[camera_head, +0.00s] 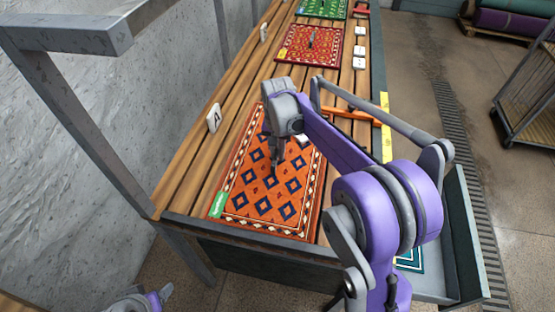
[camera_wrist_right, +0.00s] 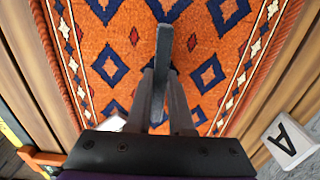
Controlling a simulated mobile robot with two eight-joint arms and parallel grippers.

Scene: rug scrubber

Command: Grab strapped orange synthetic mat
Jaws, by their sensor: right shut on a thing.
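The orange mat (camera_head: 290,205), with blue diamonds and a patterned border, lies flat on the slatted wooden bench. It fills much of the right wrist view (camera_wrist_right: 100,35). My right gripper (camera_head: 275,160) is over the mat's middle, pointing down. In the right wrist view its fingers (camera_wrist_right: 161,90) are shut on a narrow grey upright piece (camera_wrist_right: 164,45), which looks like the mat's strap or handle.
A red mat (camera_head: 307,57) and a green mat (camera_head: 330,8) lie farther along the bench (camera_head: 190,165). A card marked A (camera_head: 214,118) stands left of the orange mat. An orange bar (camera_head: 350,113) is at right. A wire cart (camera_head: 525,105) stands on the floor.

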